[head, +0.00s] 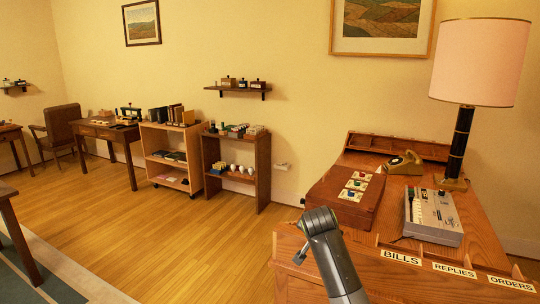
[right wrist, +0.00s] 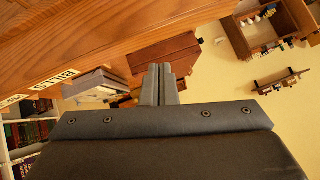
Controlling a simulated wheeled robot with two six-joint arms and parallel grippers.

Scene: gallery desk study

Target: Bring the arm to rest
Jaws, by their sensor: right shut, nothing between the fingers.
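In the head view my right arm (head: 328,250) comes up from the bottom edge, in front of the left part of the wooden desk (head: 390,272), and bends at its top. My right gripper (right wrist: 158,84) shows in the right wrist view, with its two fingers side by side and shut. I see nothing held between them. The desk edge with its BILLS label (right wrist: 54,79) appears upside down in that view, to the left of the fingers. My left gripper is in neither view.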

